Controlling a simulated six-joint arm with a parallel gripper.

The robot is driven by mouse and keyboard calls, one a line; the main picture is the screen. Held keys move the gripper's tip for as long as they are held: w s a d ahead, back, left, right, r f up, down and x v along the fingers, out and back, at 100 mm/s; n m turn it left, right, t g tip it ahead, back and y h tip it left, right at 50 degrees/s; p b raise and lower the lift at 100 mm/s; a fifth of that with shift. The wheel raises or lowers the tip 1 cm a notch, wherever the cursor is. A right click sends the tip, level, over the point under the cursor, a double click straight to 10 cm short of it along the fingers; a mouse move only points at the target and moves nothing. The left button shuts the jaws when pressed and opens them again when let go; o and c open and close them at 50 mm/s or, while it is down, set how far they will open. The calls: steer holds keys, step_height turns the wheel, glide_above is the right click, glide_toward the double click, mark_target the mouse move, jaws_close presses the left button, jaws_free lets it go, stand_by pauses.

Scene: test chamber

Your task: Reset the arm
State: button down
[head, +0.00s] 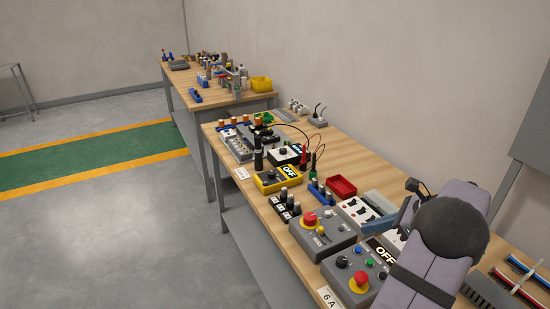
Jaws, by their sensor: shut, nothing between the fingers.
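My arm (432,272) shows at the lower right in the head view. Its pale lilac links meet at a large dark round joint (452,238), folded over the right side of the near workbench (345,160).
Close to the arm are a grey control box with a red button (310,222), another box marked OFF (360,283) and a white panel (358,210). A red tray (342,187) and a yellow OFF box (268,181) stand farther back. Floor is clear at left.

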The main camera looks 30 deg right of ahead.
steer(key=w+a+f+n+g, duration=0.1)
steer(key=a+f+n+g, duration=0.15)
steer(key=a+n, duration=0.55)
steer(key=w+a+f+n+g, duration=0.1)
steer(key=w+a+n+g, duration=0.2)
steer(key=a, duration=1)
steer(key=s+a+f+n+g+h, duration=0.2)
steer(key=s+a+f+n+h, duration=0.2)
steer(key=s+a+n, duration=0.9)
steer(key=shift+s+a+n, duration=0.15)
steer(key=shift+a+n, duration=1.6)
steer(key=shift+n, duration=1.55)
steer(key=shift+g, duration=0.25)
